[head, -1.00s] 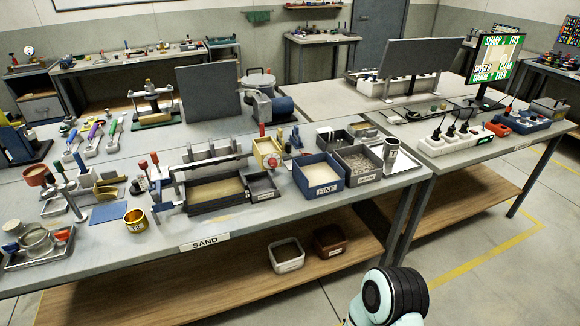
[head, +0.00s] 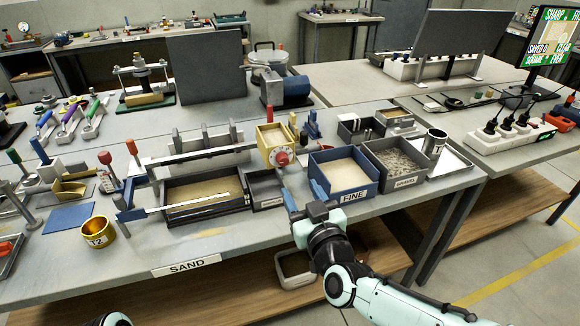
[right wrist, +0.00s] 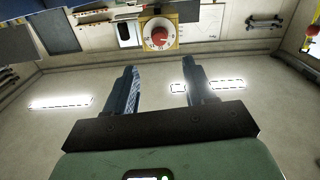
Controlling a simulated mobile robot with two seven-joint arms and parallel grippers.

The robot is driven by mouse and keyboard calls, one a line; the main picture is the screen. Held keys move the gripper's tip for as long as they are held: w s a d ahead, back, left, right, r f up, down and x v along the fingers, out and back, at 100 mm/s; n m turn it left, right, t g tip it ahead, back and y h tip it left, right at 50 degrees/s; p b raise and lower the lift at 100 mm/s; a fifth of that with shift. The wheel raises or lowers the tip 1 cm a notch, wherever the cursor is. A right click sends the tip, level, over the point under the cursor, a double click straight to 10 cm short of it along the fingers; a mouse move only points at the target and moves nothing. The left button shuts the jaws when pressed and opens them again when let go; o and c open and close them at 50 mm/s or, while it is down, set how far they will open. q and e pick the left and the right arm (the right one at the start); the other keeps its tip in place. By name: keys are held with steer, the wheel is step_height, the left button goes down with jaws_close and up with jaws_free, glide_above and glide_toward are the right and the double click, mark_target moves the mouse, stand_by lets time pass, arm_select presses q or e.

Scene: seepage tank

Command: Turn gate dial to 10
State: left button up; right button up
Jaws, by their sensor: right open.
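The gate dial (head: 282,157) is a red knob on a pale round face, on the front of a yellow box (head: 270,136) filled with sand. The box stands at the right end of the sand tank (head: 205,190). My left gripper is not in view.
A blue bin labelled FINE (head: 344,185) stands just right of my right gripper, with a gravel bin (head: 396,168) beyond it. A small grey tray (head: 265,190) lies below the dial. A brass cup (head: 98,232) stands at the front left of the bench.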

mark_target(284, 162)
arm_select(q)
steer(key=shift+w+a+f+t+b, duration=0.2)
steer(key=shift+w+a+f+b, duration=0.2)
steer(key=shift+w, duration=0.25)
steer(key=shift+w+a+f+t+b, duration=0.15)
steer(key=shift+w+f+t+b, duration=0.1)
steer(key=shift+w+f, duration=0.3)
arm_select(e)
steer(key=x, duration=1)
steer(key=shift+w+f, duration=0.15)
steer(key=shift+w, duration=0.1)
steer(key=shift+c, duration=0.3)
jaws_close()
